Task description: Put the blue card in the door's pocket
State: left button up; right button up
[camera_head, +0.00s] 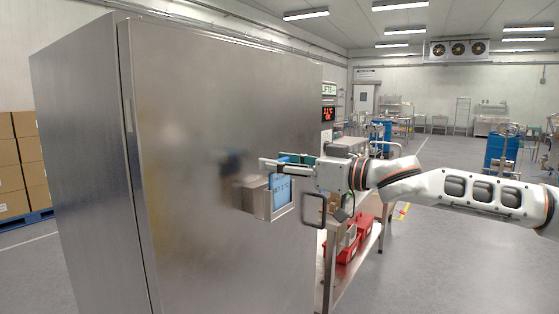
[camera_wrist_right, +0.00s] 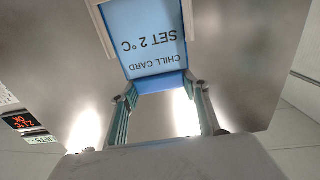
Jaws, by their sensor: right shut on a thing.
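The blue card (camera_head: 281,192) shows in the metal pocket (camera_head: 254,196) on the front of the steel door (camera_head: 200,120). In the wrist view the card (camera_wrist_right: 152,45) reads "CHILL CARD SET 2 °C", upside down, between the pocket's side rims (camera_wrist_right: 105,47). My right gripper (camera_head: 285,161) is at the card's upper edge, above the pocket. Its green fingers (camera_wrist_right: 163,95) are shut on that edge. How deep the card sits, and whether it touches the pocket's bottom, cannot be told. My left gripper is not in view.
A dark loop handle (camera_head: 314,210) stands just right of the pocket, below my right wrist. A steel table (camera_head: 352,278) with red bins (camera_head: 348,246) is beside the door. Stacked cartons (camera_head: 22,165) stand far left.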

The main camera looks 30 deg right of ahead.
jog(key=o, duration=1.7)
jog(key=shift+s+d+r, duration=0.2)
jog(key=shift+s+d, duration=0.3)
jog(key=shift+d, duration=0.15)
jog(key=shift+s, duration=0.35)
jog(key=shift+a+f+v, duration=0.1)
jog(key=shift+a+v, duration=0.05)
jog(key=shift+v, duration=2.35)
jog(key=shift+a+f+v, duration=0.1)
jog(key=shift+f+v, duration=0.05)
jog(key=shift+v, duration=2.35)
